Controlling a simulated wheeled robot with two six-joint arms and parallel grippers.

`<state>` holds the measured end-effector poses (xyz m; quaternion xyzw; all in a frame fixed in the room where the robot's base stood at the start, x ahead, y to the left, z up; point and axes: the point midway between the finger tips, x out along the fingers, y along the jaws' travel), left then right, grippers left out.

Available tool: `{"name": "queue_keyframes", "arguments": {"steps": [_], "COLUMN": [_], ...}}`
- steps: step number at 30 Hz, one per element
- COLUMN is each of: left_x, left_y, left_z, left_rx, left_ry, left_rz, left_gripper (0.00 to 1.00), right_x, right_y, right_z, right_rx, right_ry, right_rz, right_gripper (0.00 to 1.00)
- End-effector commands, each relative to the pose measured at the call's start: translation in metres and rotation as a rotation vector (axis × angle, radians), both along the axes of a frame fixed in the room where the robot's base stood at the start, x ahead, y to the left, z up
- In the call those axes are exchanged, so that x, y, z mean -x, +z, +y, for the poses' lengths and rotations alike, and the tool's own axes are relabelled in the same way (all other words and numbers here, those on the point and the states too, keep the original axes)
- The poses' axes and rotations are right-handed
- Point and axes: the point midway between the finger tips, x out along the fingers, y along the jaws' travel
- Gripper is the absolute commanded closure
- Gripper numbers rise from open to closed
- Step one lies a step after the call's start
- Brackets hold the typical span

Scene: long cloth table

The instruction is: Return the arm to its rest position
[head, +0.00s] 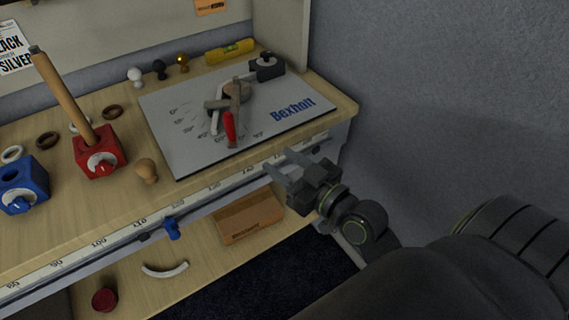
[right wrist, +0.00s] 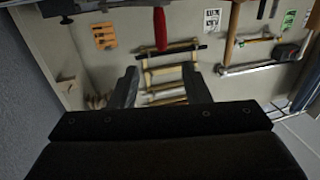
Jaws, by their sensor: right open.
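My right gripper (head: 277,164) is at the front right edge of the workbench (head: 210,208), in front of the ruler strip. Its two fingers are apart with nothing between them. In the right wrist view the open fingers (right wrist: 157,88) show with tools on the wall far beyond. My right arm reaches in from the lower right in the head view. My left gripper is not in the frames.
A grey Bexholt plate (head: 188,150) with a red-handled tool (head: 230,128) lies behind the gripper. A red block (head: 98,150) holding a wooden rod and a blue block (head: 24,188) stand left. A cardboard box (head: 250,218) sits below the bench edge. A grey wall (head: 440,80) is right.

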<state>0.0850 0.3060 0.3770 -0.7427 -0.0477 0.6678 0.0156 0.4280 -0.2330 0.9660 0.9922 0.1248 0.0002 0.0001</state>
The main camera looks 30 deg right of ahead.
Motion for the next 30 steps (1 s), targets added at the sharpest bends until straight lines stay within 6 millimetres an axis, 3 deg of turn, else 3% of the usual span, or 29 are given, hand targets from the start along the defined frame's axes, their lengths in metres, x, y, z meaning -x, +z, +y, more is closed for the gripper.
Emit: {"name": "queue_keyframes", "arguments": {"steps": [13,17,20,24,30], "left_x": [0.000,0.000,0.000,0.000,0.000], "left_y": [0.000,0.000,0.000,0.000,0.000], "left_z": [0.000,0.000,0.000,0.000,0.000], "left_rx": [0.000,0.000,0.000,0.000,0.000], "left_ry": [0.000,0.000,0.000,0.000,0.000], "left_rz": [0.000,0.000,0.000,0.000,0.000], "left_gripper": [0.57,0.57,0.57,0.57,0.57], "right_x": [0.000,-0.006,-0.015,-0.022,-0.004], "right_y": [-0.001,-0.019,-0.059,-0.142,-0.264], "right_z": [0.000,-0.005,-0.015,-0.035,-0.059], "right_rx": [0.000,0.000,0.001,0.009,0.034], "right_ry": [-0.001,-0.017,-0.052,-0.120,-0.205], "right_rz": [0.002,0.039,0.118,0.278,0.513], "right_gripper": [0.57,0.57,0.57,0.57,0.57]}}
